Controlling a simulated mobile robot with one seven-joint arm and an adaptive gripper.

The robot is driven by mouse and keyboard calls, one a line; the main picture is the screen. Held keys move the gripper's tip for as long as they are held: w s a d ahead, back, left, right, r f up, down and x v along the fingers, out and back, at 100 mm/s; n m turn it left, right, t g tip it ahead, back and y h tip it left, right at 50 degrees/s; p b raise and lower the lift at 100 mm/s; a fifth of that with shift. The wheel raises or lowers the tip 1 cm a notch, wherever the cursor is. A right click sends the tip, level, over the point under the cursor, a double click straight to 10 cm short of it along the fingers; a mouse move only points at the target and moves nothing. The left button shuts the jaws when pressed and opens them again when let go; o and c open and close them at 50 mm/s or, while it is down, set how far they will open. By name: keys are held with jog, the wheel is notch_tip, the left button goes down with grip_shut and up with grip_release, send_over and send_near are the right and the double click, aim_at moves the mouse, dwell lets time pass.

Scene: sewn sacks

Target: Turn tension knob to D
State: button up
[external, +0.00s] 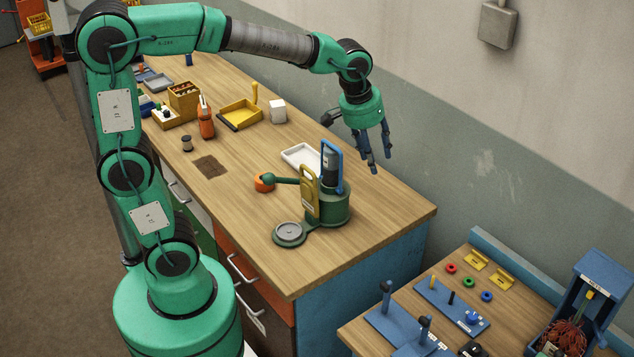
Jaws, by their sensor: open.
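A small green machine (335,209) stands near the right end of the wooden workbench. It has a blue upright frame (334,163) around a dark cylinder, a yellow plate (309,193) and a grey round disc (290,233) low at its front. An orange round part (264,183) sits at the end of a green arm on its left. I cannot tell which part is the tension knob, and no letters are readable. My gripper (374,165) is open and empty, pointing down above the bench's back edge, right of and apart from the machine.
A white tray (292,152) lies close behind the machine. A brown cloth patch (209,166), spool (187,143), orange bottle (206,121), yellow tray (229,119) and white block (278,111) lie farther left. A wall runs behind the bench. The bench's right front corner is clear.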

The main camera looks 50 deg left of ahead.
jog(key=w+d+f+g, duration=0.1)
jog(key=w+d+f, duration=0.45)
jog(key=d, duration=0.35)
jog(key=n+g+y, duration=0.1)
jog(key=n+g, duration=0.1)
jog(key=n, duration=0.1)
send_over(473, 315)
notch_tip(473, 315, down, 21)
jog(key=shift+f+p, duration=0.1)
jog(key=shift+p, duration=0.3)
notch_tip(473, 315, down, 14)
jog(key=shift+r+b, duration=0.1)
jog(key=shift+b, duration=0.75)
jog(key=shift+c, duration=0.5)
grip_shut()
